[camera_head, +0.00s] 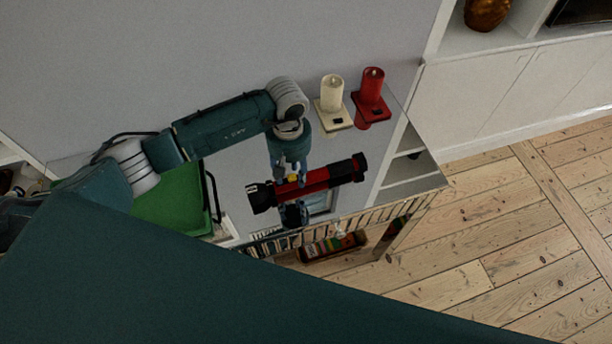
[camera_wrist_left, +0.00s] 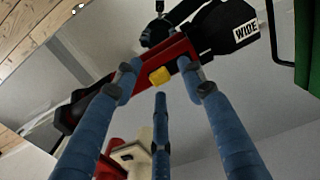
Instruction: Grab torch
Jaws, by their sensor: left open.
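The torch (camera_head: 330,176) is red and black and lies lengthwise across the front of a glossy, mirror-like tabletop (camera_head: 236,180). My left gripper (camera_head: 290,178) is open at the torch's red body, towards its left, black head end. In the left wrist view, the torch (camera_wrist_left: 100,98) runs diagonally across the picture, with a yellow switch and a black head marked "WIDE". The blue fingers of the left gripper (camera_wrist_left: 160,82) are spread, their tips close to the red body beside the switch. I cannot tell whether they touch it. My right gripper is not in view.
A cream candle (camera_head: 332,94) and a red candle (camera_head: 372,86) stand on holders at the back right. A green tray (camera_head: 170,205) with a black handle is at the left. The tabletop's right edge is near the torch's tail. Bare floorboards (camera_head: 530,215) lie beyond.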

